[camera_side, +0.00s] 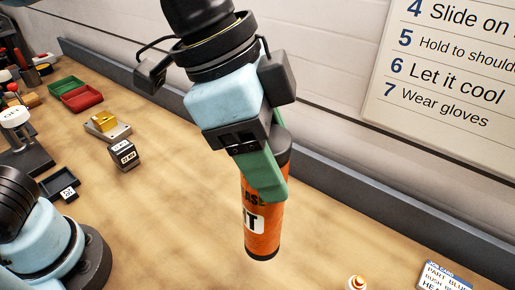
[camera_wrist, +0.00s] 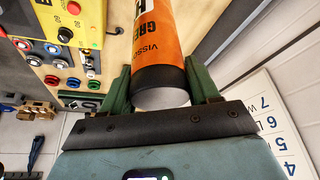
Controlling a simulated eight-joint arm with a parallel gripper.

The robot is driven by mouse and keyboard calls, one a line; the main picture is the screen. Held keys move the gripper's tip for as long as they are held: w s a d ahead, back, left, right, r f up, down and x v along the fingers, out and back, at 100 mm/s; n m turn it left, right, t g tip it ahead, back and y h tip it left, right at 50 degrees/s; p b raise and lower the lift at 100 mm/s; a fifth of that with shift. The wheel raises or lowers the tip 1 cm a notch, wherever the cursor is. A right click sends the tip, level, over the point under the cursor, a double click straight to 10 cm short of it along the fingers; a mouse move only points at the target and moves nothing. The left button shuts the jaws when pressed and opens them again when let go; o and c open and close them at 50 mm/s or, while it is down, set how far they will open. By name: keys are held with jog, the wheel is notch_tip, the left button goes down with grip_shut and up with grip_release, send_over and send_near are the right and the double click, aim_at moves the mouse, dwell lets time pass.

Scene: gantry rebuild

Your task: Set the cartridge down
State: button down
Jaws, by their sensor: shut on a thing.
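The cartridge (camera_side: 263,228) is an orange cylinder with dark ends and a black-and-white label. It stands close to upright in the side view, over the wooden bench. My gripper (camera_side: 268,178) is shut on its upper part with green fingers, one of which covers part of the cartridge. I cannot tell whether the lower end touches the bench or hangs just above it. In the wrist view the cartridge (camera_wrist: 160,48) runs away from the camera between the two green fingers of my gripper (camera_wrist: 160,84), its dark, pale-faced end nearest.
The bench (camera_side: 170,215) is clear around the cartridge. Red (camera_side: 82,97) and green (camera_side: 66,86) trays, a dark block (camera_side: 123,154) and a small black tray (camera_side: 60,184) lie to the left. A small orange-and-white item (camera_side: 357,283) and a printed card (camera_side: 446,275) are at front right.

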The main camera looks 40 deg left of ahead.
jog(key=s+a+r+n, duration=0.1)
jog(key=s+a+n, duration=0.2)
jog(key=s+a, duration=0.4)
jog(key=w+a+f+t, duration=0.1)
jog(key=w+a+f, duration=0.5)
jog(key=w+f, duration=0.3)
jog(key=shift+w+a+f+y, duration=0.3)
jog(key=shift+w+f, duration=0.1)
jog(key=shift+f, duration=0.7)
jog(key=shift+c, duration=1.3)
grip_release()
jog(key=v, duration=1.2)
